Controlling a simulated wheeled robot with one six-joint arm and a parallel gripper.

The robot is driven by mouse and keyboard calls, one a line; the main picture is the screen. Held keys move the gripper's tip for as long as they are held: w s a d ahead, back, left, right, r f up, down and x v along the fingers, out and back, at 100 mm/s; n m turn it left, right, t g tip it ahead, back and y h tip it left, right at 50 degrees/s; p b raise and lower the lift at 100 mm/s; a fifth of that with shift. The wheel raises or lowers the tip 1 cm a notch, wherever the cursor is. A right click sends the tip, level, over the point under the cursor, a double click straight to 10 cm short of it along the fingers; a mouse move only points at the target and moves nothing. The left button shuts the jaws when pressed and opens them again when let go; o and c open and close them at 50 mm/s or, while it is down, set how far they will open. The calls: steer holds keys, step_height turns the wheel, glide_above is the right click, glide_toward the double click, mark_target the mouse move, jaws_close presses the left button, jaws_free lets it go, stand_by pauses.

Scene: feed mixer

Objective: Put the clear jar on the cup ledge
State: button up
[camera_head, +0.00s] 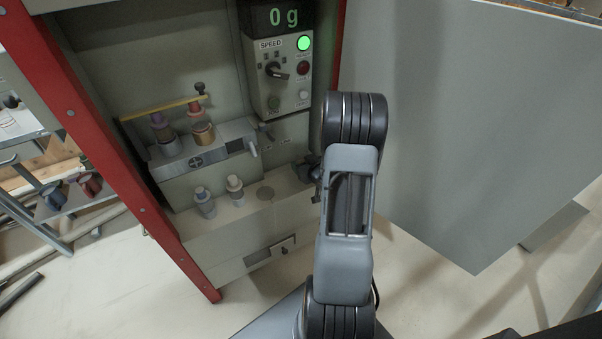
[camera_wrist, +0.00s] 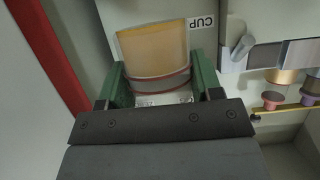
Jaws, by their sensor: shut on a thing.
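The clear jar (camera_wrist: 157,55) shows in the wrist view with amber-yellow contents and a grey and reddish band at the end nearer my gripper. My gripper (camera_wrist: 160,77) has its green fingers on either side of the jar, shut on it. A pale surface with a CUP label (camera_wrist: 202,22) is behind and beside the jar; I cannot tell whether the jar touches it. In the head view my gripper (camera_head: 309,173) is mostly hidden behind my arm, at the right end of the cabinet's lower shelf (camera_head: 235,215). The jar cannot be made out there.
Two small bottles (camera_head: 235,188) stand on the lower shelf, left of a round disc (camera_head: 265,194). The display (camera_head: 284,17) reads 0 g. A large grey panel (camera_head: 460,120) is on the right.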

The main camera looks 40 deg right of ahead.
steer(key=w+d+f, duration=0.1)
steer(key=w+f, duration=0.1)
steer(key=w+d+f, duration=0.1)
steer(key=w+f, duration=0.1)
steer(key=w+d+f+b, duration=0.1)
steer(key=w+f, duration=0.1)
steer(key=shift+d+f, duration=0.2)
steer(key=shift+d, duration=0.15)
steer(key=shift+w+d+f, duration=0.15)
steer(key=shift+w+f, duration=0.2)
steer(key=shift+f, duration=0.1)
steer(key=shift+f+b, duration=0.35)
steer(key=shift+f, duration=1.15)
steer(key=shift+f, duration=0.1)
steer(key=shift+f, duration=0.15)
steer(key=o, duration=1)
steer(key=shift+o, duration=0.2)
